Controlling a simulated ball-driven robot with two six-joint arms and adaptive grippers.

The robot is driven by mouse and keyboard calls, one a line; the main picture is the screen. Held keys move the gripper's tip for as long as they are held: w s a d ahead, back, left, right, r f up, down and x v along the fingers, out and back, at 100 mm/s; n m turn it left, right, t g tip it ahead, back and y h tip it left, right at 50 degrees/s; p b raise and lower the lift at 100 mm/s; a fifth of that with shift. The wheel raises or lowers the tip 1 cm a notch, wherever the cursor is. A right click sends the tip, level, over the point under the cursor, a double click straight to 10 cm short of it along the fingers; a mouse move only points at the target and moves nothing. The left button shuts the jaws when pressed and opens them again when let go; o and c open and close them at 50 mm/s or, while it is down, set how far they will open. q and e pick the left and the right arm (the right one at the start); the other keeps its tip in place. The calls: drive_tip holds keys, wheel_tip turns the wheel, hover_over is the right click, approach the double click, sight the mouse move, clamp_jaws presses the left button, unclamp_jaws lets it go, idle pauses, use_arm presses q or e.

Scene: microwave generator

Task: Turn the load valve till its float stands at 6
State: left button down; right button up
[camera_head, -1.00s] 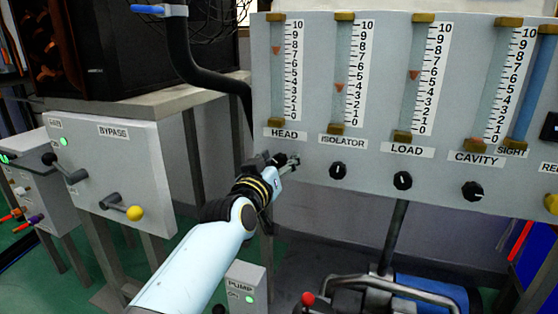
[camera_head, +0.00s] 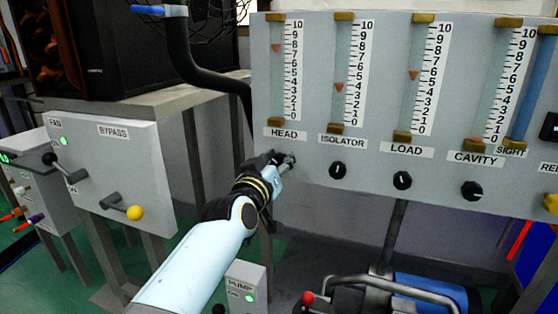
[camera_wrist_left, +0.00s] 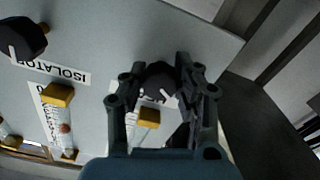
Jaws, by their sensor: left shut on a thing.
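The load valve (camera_head: 402,180) is a black knob with a white mark, under the LOAD label on the grey panel. Its orange float (camera_head: 414,75) stands between 5 and 6 on the load scale (camera_head: 434,78). My left gripper (camera_head: 281,162) is at the head valve, below the HEAD label, two knobs left of the load valve. In the left wrist view, the gripper (camera_wrist_left: 158,88) is shut on the black head knob (camera_wrist_left: 158,80). The load valve is clear of the gripper. My right gripper is out of view.
The isolator knob (camera_head: 338,170) lies between my gripper and the load valve; the cavity knob (camera_head: 472,190) is further right. The head float (camera_head: 276,48) stands between 7 and 8. Pump piping (camera_head: 390,285) stands below the panel. The bypass box (camera_head: 112,175) is at left.

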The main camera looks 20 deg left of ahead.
use_arm(q)
drive_tip(key=c, duration=0.9)
unclamp_jaws()
drive_tip(key=shift+c, duration=0.2)
drive_tip(key=s, duration=1.2)
drive_tip(key=shift+a, duration=0.2)
